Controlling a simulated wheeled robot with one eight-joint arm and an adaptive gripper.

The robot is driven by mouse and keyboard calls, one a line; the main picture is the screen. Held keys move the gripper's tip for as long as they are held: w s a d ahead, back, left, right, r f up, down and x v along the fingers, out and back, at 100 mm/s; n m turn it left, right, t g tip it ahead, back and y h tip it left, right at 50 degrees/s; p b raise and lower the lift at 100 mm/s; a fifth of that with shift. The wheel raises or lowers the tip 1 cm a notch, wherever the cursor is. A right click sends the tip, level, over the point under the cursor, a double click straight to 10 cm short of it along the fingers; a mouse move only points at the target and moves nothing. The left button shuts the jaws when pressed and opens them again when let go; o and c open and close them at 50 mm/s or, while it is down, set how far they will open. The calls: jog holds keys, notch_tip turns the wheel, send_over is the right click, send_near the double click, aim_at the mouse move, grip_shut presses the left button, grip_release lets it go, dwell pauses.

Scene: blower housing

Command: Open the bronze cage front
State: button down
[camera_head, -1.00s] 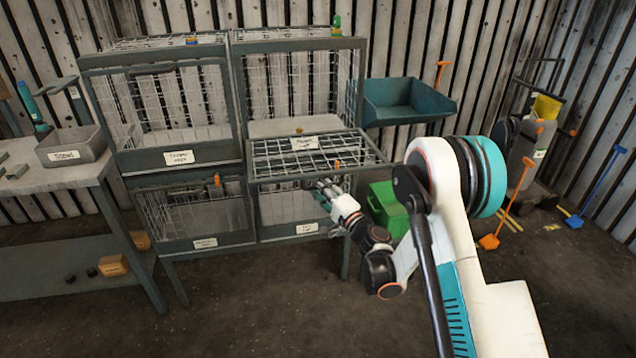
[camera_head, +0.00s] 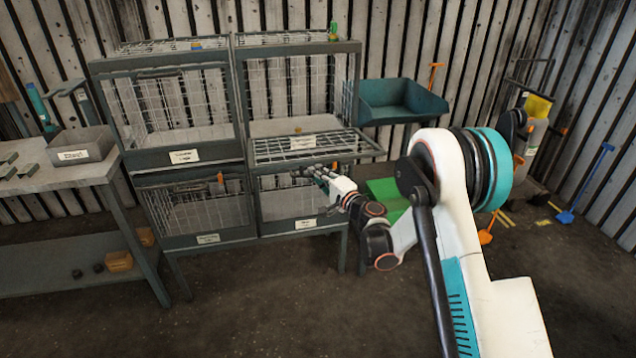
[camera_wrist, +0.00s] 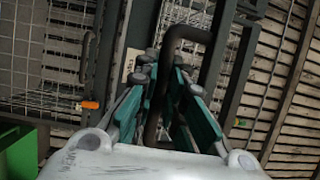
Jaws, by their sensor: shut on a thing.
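A rack of wire-mesh cages stands against the wall. One mesh front (camera_head: 345,145) sticks out roughly level between the upper right cage (camera_head: 270,85) and the lower right cage (camera_head: 283,203). Their white labels are too blurred to read, so I cannot tell by name which is the bronze cage. My gripper (camera_head: 312,172) is by the outer edge of this front. In the wrist view my gripper (camera_wrist: 165,95) is shut on a dark bent bar handle (camera_wrist: 187,33). Where the handle joins the front is partly hidden by the fingers.
The upper left cage (camera_head: 172,157) and lower left cage (camera_head: 175,240) stand beside it. A workbench (camera_head: 60,182) with a grey tray (camera_head: 84,155) is at the left. A green box (camera_head: 385,192) and a teal bin (camera_head: 405,103) are at the right. The floor before the rack is clear.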

aim_at(320, 160)
jog(key=shift+g+h, duration=0.3)
notch_tip(320, 160, up, 4)
jog(key=shift+w+r+p, duration=0.1)
jog(key=shift+w+p, duration=0.05)
jog(key=shift+p, duration=0.85)
jog(key=shift+w+r, duration=0.1)
jog(key=shift+r, duration=0.45)
jog(key=c, duration=1.7)
grip_release()
jog(key=shift+o, duration=0.2)
jog(key=v, duration=1.2)
